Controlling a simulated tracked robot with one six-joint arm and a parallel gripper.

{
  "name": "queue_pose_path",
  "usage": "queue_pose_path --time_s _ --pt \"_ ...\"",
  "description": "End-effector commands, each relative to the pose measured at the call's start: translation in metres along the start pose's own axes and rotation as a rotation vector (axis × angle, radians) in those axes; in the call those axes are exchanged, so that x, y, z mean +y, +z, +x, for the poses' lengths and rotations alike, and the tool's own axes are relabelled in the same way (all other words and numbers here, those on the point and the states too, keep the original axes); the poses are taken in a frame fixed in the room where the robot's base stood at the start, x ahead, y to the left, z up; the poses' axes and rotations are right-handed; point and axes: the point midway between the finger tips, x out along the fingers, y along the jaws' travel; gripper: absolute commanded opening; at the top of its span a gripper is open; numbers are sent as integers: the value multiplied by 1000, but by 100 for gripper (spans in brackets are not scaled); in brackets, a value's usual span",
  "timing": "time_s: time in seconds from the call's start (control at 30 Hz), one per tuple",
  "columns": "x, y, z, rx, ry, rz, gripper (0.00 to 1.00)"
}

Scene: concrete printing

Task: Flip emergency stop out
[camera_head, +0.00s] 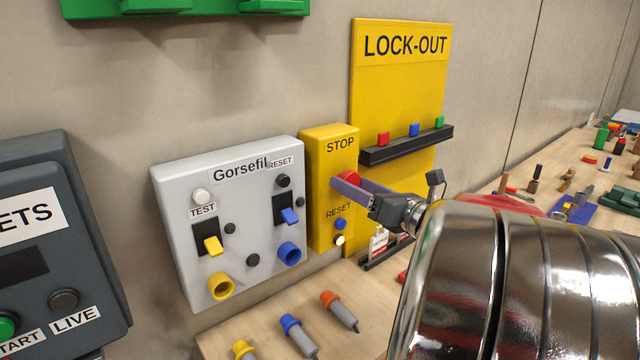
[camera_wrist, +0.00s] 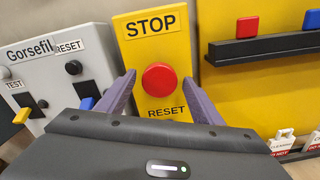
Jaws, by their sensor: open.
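The emergency stop is a round red button (camera_wrist: 159,80) on a yellow box (camera_head: 330,160) marked STOP and RESET, fixed to the wall. In the head view the red button (camera_head: 348,178) is partly covered by my gripper (camera_head: 345,188). In the wrist view my gripper (camera_wrist: 162,92) is open, with one purple finger on each side of the button. Whether the fingers touch the button or the box face, I cannot tell. Below the button in the head view are a blue button (camera_head: 340,223) and a pale button (camera_head: 339,240).
A grey Gorsefil panel (camera_head: 235,185) with yellow and blue switches is left of the box. A yellow LOCK-OUT board (camera_head: 400,95) with a black shelf (camera_head: 405,146) is on the right. A wooden bench (camera_head: 365,290) below carries several coloured plugs.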

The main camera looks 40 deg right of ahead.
Motion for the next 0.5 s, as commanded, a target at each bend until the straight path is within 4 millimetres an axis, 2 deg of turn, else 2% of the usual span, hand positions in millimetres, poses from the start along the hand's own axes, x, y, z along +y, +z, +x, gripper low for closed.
queue_pose_path --time_s 0.2,0.5 --pt "0 0 15 0 1 0 60" --pt "0 0 17 0 0 0 60"
